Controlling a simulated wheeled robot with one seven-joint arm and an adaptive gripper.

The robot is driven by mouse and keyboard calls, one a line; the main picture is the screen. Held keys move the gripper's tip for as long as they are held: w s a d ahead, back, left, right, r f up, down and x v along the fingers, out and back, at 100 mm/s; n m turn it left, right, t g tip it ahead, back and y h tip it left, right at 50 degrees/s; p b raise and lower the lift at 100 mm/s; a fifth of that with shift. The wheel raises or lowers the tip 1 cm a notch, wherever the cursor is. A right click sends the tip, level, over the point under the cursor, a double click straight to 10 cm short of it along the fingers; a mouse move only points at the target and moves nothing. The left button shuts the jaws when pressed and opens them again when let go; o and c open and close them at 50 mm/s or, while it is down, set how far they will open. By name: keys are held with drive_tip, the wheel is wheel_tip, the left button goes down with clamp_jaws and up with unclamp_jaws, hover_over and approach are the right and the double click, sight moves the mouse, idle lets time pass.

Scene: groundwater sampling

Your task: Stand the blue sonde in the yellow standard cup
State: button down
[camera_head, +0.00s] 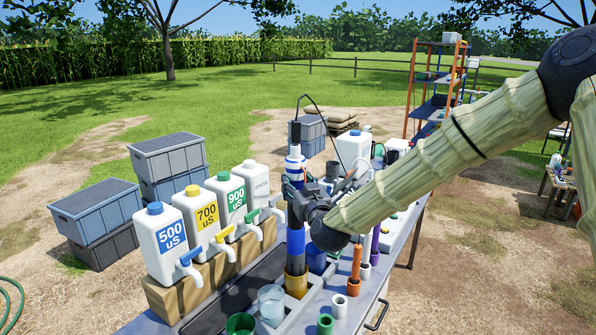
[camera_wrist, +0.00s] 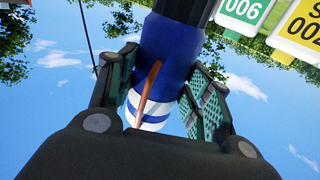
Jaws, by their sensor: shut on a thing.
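The blue sonde (camera_head: 296,240) is a long upright tube with blue and white bands near its top and a dark lower part. A thin black cable loops from its top. My gripper (camera_head: 296,196) is shut around its upper middle. In the wrist view the blue body (camera_wrist: 168,48) with white bands lies between the two green ridged pads of my gripper (camera_wrist: 160,98). The yellow standard cup (camera_head: 296,284) is directly under the sonde. The sonde's lower end shows at the cup's mouth, seemingly inside it; how deep is hidden.
White jugs with taps, including the 500 uS jug (camera_head: 165,240), stand on a wooden block (camera_head: 205,283) at left. A clear beaker (camera_head: 271,303) and green cup (camera_head: 240,324) are in front. Holders with coloured probes stand right.

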drive_tip(key=shift+f+p, duration=0.7)
drive_tip(key=shift+f, duration=1.65)
drive_tip(key=c, duration=0.6)
unclamp_jaws()
drive_tip(key=shift+s+f, duration=0.1)
drive_tip(key=shift+c, duration=0.2)
drive_tip(key=shift+s, duration=0.15)
drive_tip(key=b+v, duration=0.5)
drive_tip(key=v, duration=0.6)
drive_tip(key=shift+s+d+b, duration=0.15)
drive_tip(key=shift+s+b, duration=0.15)
drive_tip(key=shift+b, duration=0.1)
